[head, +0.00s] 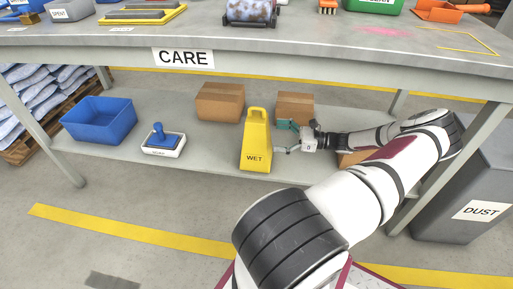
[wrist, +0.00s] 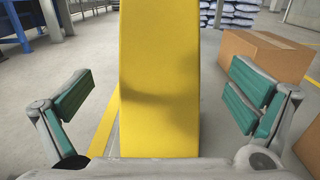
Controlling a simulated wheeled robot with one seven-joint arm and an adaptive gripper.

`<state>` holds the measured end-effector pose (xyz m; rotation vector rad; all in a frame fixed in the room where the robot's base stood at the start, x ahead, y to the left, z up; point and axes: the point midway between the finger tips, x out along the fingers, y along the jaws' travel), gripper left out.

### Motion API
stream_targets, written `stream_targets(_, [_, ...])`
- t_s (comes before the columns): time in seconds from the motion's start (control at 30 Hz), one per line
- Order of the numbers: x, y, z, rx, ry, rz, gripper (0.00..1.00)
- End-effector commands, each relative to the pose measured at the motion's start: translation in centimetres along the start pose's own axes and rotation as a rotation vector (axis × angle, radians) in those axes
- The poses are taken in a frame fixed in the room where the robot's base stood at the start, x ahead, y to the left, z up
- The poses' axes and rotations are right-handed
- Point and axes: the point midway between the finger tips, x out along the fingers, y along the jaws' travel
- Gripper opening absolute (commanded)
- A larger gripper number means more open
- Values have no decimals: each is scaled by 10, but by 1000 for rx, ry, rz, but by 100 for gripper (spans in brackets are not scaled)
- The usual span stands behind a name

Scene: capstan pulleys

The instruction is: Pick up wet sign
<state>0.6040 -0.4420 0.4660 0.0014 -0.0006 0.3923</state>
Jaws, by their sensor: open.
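The yellow wet sign (head: 256,142) stands upright on the lower shelf of the workbench in the head view, with "WET" printed low on its face. My gripper (head: 282,138) is just to its right, reaching in from the right side at shelf height. In the wrist view the wet sign (wrist: 160,80) fills the middle as a tall yellow panel. My gripper (wrist: 163,108) is open there, with one green-padded finger on each side of the sign and a visible gap on both sides. The sign's top is cut off in the wrist view.
On the lower shelf (head: 205,165) are a blue bin (head: 98,121), a blue-handled stamp on a white pad (head: 163,142) and cardboard boxes (head: 220,102), (head: 294,106). A box (wrist: 265,62) stands close beyond the right finger. The tabletop edge (head: 300,72) overhangs the shelf.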

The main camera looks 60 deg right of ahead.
Motion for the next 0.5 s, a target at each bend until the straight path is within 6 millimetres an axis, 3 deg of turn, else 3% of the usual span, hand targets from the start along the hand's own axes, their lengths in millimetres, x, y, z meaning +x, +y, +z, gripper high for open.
stream_targets(0.03, [0, 0, -13, 0, -2, -2, 100])
stream_targets(0.1, [4, 0, -20, -1, -2, 1, 100])
stream_targets(0.5, [42, 0, -17, -2, -1, 2, 100])
